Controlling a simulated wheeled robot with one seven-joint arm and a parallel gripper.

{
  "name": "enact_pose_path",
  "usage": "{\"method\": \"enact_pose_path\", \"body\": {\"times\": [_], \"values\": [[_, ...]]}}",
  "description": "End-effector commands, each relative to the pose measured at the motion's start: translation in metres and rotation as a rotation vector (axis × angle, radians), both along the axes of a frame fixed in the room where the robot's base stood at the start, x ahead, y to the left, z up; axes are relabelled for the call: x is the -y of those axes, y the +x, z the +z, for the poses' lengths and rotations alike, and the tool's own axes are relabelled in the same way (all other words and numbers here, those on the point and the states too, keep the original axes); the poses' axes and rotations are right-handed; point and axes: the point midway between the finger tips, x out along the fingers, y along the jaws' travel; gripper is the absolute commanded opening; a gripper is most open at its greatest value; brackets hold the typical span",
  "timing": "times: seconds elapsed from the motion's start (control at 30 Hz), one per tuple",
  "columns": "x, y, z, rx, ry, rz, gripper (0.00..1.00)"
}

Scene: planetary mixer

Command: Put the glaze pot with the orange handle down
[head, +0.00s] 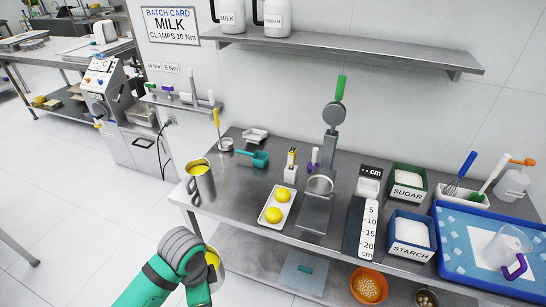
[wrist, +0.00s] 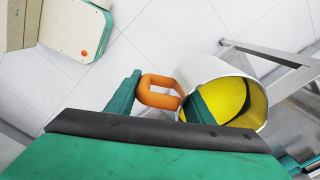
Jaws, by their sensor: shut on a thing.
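The glaze pot with the orange handle (wrist: 158,90) shows large in the wrist view, a pale metal cylinder (wrist: 205,72) with a yellow inside (wrist: 240,90). My gripper (wrist: 165,100) is shut on it at the handle side. One green finger stands left of the handle; the other shows against the pot's mouth. In the head view only a piece of the pot (head: 212,257) shows beside my arm, off the table's front left, and my fingers are hidden there. The pot hangs clear of the steel table (head: 237,197).
A similar metal pot (head: 203,184) with a yellow rim stands at the table's left end. A lower shelf (head: 250,266) runs beneath.

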Motion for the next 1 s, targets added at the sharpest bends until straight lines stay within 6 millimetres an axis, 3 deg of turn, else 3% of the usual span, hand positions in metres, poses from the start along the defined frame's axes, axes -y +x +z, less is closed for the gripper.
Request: {"method": "enact_pose_path", "body": {"times": [0.2, 0.5, 0.8, 1.0], "values": [[0.040, 0.047, -0.033, 0.000, 0.000, 0.240, 0.00], [0.090, 0.097, -0.083, 0.001, 0.002, 0.608, 0.00], [0.146, 0.137, -0.136, 0.002, 0.001, 0.968, 0.00], [0.172, 0.152, -0.161, 0.002, 0.000, 1.138, 0.00]]}}
